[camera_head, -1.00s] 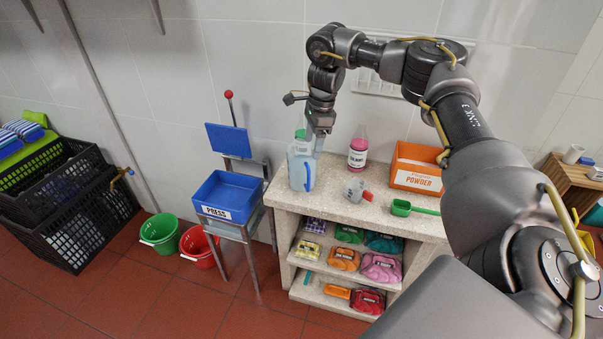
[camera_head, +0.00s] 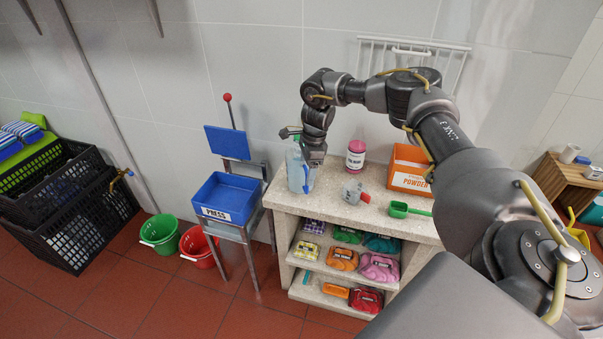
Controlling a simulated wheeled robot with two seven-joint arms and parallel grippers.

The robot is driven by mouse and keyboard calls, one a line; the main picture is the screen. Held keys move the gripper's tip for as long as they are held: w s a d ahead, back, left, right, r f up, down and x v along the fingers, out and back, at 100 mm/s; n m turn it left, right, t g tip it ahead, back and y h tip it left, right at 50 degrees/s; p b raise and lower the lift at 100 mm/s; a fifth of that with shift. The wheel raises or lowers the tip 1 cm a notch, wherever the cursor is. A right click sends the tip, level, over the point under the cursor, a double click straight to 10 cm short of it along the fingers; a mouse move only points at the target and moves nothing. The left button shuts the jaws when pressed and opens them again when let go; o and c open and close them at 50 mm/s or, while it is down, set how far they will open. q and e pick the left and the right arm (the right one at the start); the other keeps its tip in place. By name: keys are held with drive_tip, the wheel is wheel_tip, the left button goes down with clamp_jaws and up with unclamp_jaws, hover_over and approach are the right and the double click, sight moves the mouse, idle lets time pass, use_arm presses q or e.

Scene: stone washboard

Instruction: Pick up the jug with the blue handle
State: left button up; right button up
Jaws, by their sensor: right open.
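The jug with the blue handle (camera_head: 295,172) stands upright at the left end of the stone counter (camera_head: 328,206). It is pale and see-through, and its blue handle (camera_head: 306,178) faces the front right. My right gripper (camera_head: 312,168) is open and points down at the jug's right side, close to the handle. The gripper hides part of the jug, and I cannot tell whether the fingers touch it. My left gripper is not in view.
Behind the jug shows a green-topped bottle (camera_head: 296,141). A blue press tray (camera_head: 226,198) is left of the counter.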

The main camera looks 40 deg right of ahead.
clamp_jaws()
drive_tip(key=shift+r, duration=0.1)
idle(0.3)
drive_tip(key=shift+w+r, duration=0.1)
drive_tip(key=shift+r, duration=0.05)
drive_tip(key=shift+r+b, duration=0.65)
drive_tip(key=shift+r, duration=0.35)
drive_tip(key=s+a+r+b, duration=0.2)
drive_tip(key=s+a+r, duration=0.7)
drive_tip(key=s+r, duration=0.1)
drive_tip(key=shift+a+r, duration=0.35)
